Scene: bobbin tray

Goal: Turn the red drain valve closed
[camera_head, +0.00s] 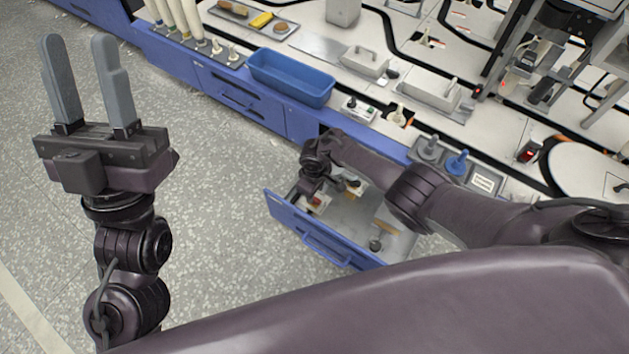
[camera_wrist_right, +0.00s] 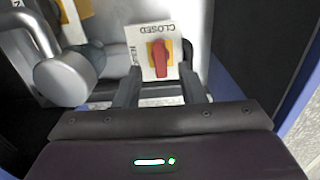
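The red drain valve (camera_wrist_right: 160,56) is in the right wrist view, a red handle on a yellow plate. Its white label (camera_wrist_right: 139,37) reads CLOSED along the top edge, upside down, and has a second word, partly legible, at its left side. The handle hangs toward my gripper, away from the CLOSED word. My right gripper (camera_wrist_right: 159,72) has its fingers apart, one to each side of the handle; contact cannot be told. In the head view the right hand (camera_head: 314,180) is inside the open drawer. My left gripper (camera_head: 78,45) is open and empty over the floor.
The open blue drawer (camera_head: 286,218) holds small parts. In the right wrist view a grey rounded knob (camera_wrist_right: 65,80) stands left of the valve. A blue bin (camera_head: 290,78) and trays sit on the workbench behind. The floor at left is clear.

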